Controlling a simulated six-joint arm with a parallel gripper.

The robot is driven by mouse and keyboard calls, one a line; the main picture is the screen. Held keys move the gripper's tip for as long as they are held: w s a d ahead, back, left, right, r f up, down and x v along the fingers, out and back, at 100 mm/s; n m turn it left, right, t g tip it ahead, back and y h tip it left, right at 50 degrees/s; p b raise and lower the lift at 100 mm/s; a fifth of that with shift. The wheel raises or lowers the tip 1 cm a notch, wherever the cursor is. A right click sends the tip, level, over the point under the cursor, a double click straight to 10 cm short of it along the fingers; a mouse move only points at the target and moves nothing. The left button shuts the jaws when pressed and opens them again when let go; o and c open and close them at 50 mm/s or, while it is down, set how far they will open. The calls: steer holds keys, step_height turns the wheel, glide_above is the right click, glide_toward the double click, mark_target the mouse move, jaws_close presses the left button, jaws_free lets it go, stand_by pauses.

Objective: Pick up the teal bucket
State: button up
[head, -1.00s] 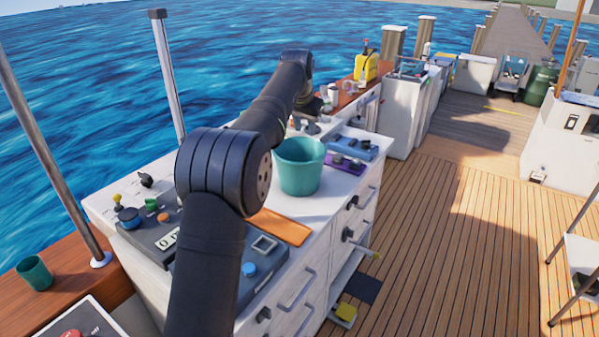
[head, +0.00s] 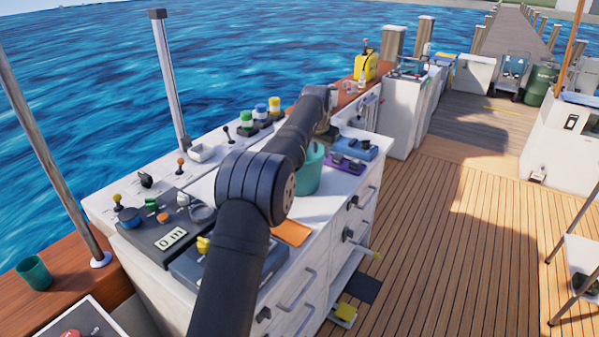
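The teal bucket (head: 311,171) stands upright on the white cabinet top, right of my forearm. My arm hides its left side and part of its rim. My gripper (head: 328,130) is at the far end of the arm, beyond and above the bucket in the picture. It is small and partly hidden by my wrist, so I cannot tell whether its fingers are open or shut. I see no contact between it and the bucket.
An orange mat (head: 291,233) lies in front of the bucket; blue (head: 356,148) and purple (head: 345,164) items sit behind it. Several coloured-top jars (head: 261,112) stand left of my arm. A control panel (head: 165,232) is nearer. A dark green cup (head: 34,273) stands far left.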

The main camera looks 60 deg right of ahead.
mark_target(321, 164)
steer(key=x, duration=0.5)
steer(key=shift+a, duration=0.1)
jaws_close()
stand_by(1.2)
